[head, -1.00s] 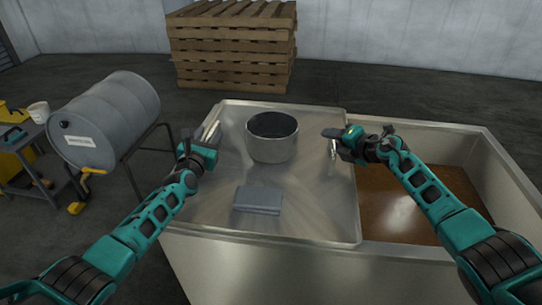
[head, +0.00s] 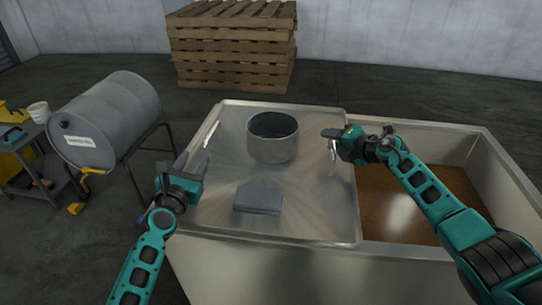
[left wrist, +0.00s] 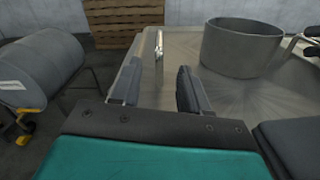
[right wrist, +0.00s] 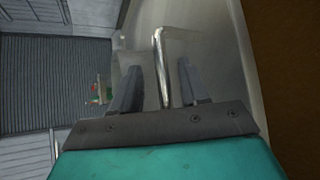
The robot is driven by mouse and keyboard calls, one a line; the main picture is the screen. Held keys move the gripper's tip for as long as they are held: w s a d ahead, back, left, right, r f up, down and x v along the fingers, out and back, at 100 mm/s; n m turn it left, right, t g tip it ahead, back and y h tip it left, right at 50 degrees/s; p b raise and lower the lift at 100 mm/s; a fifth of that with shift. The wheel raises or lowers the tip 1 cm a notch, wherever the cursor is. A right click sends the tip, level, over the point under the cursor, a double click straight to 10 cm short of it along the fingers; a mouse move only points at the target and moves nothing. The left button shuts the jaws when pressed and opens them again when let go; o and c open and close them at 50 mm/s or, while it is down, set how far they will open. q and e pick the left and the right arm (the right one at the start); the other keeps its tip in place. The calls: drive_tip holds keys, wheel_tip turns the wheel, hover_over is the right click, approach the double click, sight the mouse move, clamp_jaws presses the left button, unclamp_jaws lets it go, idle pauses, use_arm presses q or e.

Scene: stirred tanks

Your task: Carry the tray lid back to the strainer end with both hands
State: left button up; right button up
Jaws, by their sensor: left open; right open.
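The tray lid (head: 225,215) is a flat metal sheet covering the left part of the metal tank. It has an upright bar handle (head: 210,132) near its left edge and another handle (head: 333,160) near its right edge. My left gripper (head: 190,165) is open, short of the left handle and apart from it. In the left wrist view, that handle (left wrist: 159,55) stands ahead between the fingers. My right gripper (head: 329,134) is open at the right handle. In the right wrist view, the handle bar (right wrist: 164,65) runs between its open fingers; contact cannot be told. I cannot identify a strainer.
A metal pot (head: 272,145) and a folded grey cloth (head: 258,199) rest on the lid. The tank's right part is open over brown contents (head: 392,205). A grey drum (head: 105,120) on a stand is at left. Pallets (head: 232,45) are stacked behind.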

use_arm(q)
drive_tip(key=shift+s, duration=0.25)
use_arm(e)
drive_tip(key=shift+d, duration=0.1)
drive_tip(key=shift+s+d+r, duration=0.1)
drive_tip(key=shift+s+d, duration=0.05)
drive_tip(key=v, duration=1.1)
drive_tip(key=shift+s, duration=0.25)
drive_tip(key=shift+r, duration=0.1)
